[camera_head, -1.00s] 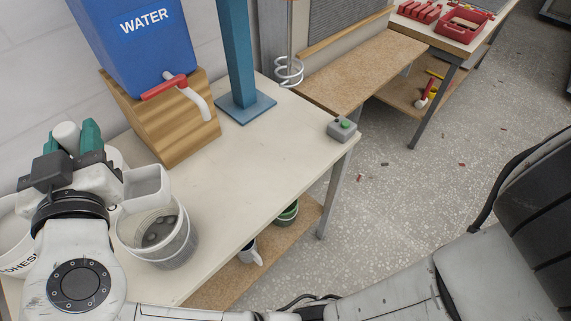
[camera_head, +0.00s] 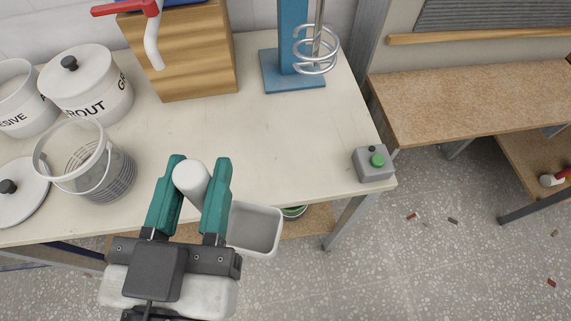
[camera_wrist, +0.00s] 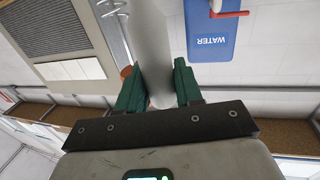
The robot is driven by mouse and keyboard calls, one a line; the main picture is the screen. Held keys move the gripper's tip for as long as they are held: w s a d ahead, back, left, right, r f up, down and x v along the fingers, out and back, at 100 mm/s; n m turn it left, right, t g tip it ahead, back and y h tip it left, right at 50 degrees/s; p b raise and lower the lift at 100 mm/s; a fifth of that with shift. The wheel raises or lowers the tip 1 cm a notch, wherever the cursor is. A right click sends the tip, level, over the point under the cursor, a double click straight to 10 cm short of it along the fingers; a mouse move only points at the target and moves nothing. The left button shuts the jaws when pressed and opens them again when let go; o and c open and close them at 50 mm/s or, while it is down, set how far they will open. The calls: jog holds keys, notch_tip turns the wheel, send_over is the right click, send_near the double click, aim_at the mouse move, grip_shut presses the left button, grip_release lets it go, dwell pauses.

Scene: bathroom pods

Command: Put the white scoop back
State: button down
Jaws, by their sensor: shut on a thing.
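My gripper (camera_head: 190,190) has teal fingers shut on the handle of the white scoop. The scoop's handle (camera_head: 192,180) stands between the fingers, and its pale open box-shaped bowl (camera_head: 254,228) shows to the right of them. The bowl looks empty and is at the table's front edge in the picture; its height cannot be told. In the wrist view, the white handle (camera_wrist: 150,45) runs between the teal fingers (camera_wrist: 155,90); the bowl is not clearly seen there.
On the worktable (camera_head: 270,150) stand an open adhesive pot (camera_head: 22,105), a lidded grout pot (camera_head: 95,95), a clear-rimmed bucket (camera_head: 105,175), and a loose lid (camera_head: 20,205). A wooden block (camera_head: 190,60), a whisk mixer (camera_head: 315,50) and a button box (camera_head: 373,165) stand farther right. The table's middle is clear.

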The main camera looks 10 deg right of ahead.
jog(key=shift+w+d+f, duration=0.15)
jog(key=shift+w, duration=0.2)
jog(key=w+d+f+p, duration=0.1)
jog(key=w+f+p, duration=0.2)
jog(key=w+f, duration=0.9)
jog(key=shift+w+d+f, duration=0.25)
jog(key=shift+w+f, duration=0.1)
jog(key=shift+w, duration=0.2)
jog(key=shift+f+b, duration=0.2)
jog(key=shift+b, duration=0.1)
jog(key=c, duration=0.7)
grip_release()
jog(key=shift+c, duration=0.2)
jog(key=shift+r, duration=0.1)
